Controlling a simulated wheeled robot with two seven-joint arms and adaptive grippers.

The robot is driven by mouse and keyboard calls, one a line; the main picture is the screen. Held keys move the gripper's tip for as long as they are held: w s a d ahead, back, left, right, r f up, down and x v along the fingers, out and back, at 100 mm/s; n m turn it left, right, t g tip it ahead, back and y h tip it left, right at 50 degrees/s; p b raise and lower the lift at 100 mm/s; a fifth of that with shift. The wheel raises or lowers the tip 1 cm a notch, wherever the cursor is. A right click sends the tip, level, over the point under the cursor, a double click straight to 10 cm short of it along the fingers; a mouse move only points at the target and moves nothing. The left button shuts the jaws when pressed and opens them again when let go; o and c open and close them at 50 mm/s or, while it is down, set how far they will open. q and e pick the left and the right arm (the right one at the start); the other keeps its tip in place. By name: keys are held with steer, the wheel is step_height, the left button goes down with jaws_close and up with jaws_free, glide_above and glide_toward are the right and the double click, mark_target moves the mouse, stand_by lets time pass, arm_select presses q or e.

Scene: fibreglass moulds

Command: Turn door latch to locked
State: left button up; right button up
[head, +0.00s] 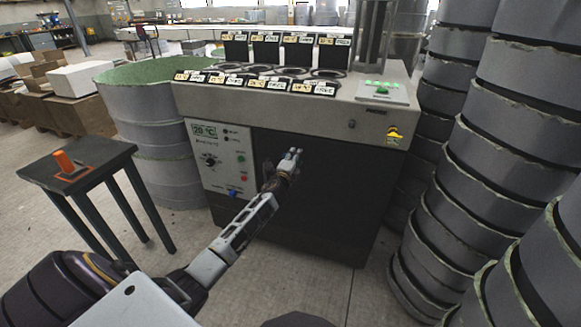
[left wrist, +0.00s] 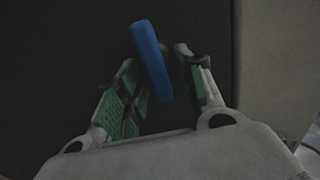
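The blue door latch (left wrist: 151,60) shows in the left wrist view as a rounded bar, slightly tilted, its upper end leaning left, in front of a dark panel. My left gripper (left wrist: 160,72) has its two green-padded fingers on either side of the bar, with narrow gaps showing, so it looks open around the latch. In the head view my left gripper (head: 293,154) is at the dark front door (head: 325,190) of the grey machine. The latch cannot be made out there; the gripper and arm seem to cover it. My right gripper is not in view.
The machine's control panel (head: 220,158) with knob and buttons is left of the gripper. Grey drums (head: 160,140) stand left of the machine, and tall mould stacks (head: 500,160) stand close on the right. A small dark table (head: 95,168) holds an orange item (head: 65,160).

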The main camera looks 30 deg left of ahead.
arm_select(q)
steer(key=v, duration=1.1)
steer(key=shift+s+d, duration=0.2)
steer(key=shift+s, duration=0.2)
stand_by(0.3)
steer(key=shift+f, duration=0.1)
stand_by(0.5)
